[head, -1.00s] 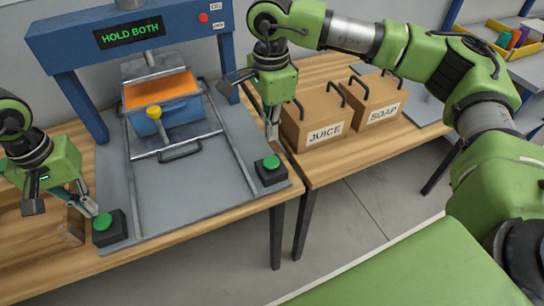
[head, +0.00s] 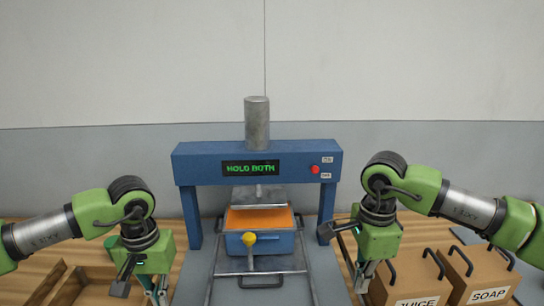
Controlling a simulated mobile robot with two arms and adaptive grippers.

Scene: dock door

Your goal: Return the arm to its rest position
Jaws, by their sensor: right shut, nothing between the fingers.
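My right arm comes in from the right edge, and its gripper (head: 362,277) points down just right of the blue press (head: 186,205). Its fingers are shut and empty. My left arm comes in from the left edge, and its gripper (head: 157,292) points down left of the press, near the bottom edge. Its fingertips are too small and cut off to show whether they are open. The press display (head: 251,169) reads HOLD BOTH. Under the press plate is a blue tray (head: 262,244) with an orange top and a yellow knob.
Boxes labelled JUICE (head: 408,284) and SOAP (head: 481,275), with dark handles, stand close right of my right gripper. An open wooden box (head: 85,285) lies at the lower left. The wall behind is plain. The green buttons are out of view.

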